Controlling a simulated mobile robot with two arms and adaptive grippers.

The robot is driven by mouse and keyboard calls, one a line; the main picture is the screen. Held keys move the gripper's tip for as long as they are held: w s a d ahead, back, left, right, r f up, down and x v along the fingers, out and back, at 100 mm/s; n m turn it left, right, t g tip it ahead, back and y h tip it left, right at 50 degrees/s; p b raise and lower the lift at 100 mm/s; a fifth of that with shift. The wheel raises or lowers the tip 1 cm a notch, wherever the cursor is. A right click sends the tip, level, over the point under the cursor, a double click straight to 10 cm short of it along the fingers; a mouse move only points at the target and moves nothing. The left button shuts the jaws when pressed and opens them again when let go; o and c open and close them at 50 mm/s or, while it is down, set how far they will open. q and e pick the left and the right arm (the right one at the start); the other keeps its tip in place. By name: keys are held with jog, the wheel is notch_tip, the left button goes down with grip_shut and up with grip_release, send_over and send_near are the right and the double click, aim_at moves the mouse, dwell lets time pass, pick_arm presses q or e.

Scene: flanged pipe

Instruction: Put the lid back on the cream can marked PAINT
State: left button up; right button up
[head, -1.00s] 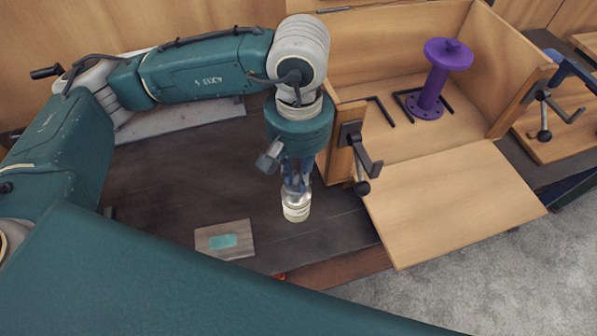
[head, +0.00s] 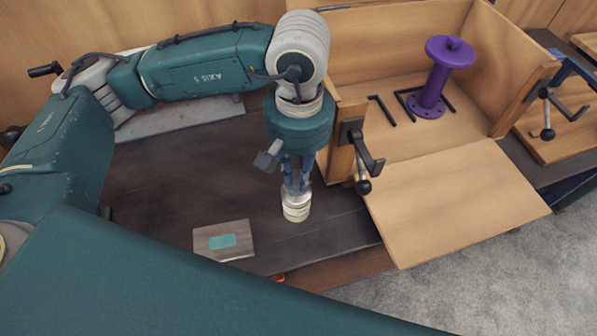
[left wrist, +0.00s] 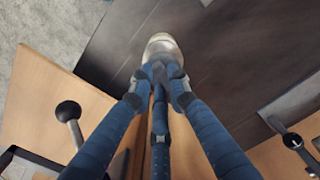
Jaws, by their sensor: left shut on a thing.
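The cream can (head: 296,212) stands upright on the dark bench top, directly below my left gripper. My left gripper (head: 297,188) points straight down with its blue fingers closed together at the top of the can. In the left wrist view the fingertips (left wrist: 160,72) meet over the pale can top (left wrist: 160,45). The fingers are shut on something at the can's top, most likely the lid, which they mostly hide. I cannot tell whether the lid is seated on the rim. The PAINT marking is too small to read. My right gripper is not in view.
A wooden box (head: 455,190) with its front panel folded down stands right of the can, holding a purple flanged spool (head: 438,75) and black hex keys. A clamp (head: 360,150) juts out close to my gripper. A grey block with a teal patch (head: 223,241) lies left.

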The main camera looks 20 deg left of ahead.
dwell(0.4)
pick_arm(q)
jog(key=o, duration=1.4)
jog(key=shift+r, duration=0.1)
jog(key=shift+r+p, duration=1.05)
jog(key=shift+r, duration=1.6)
grip_shut()
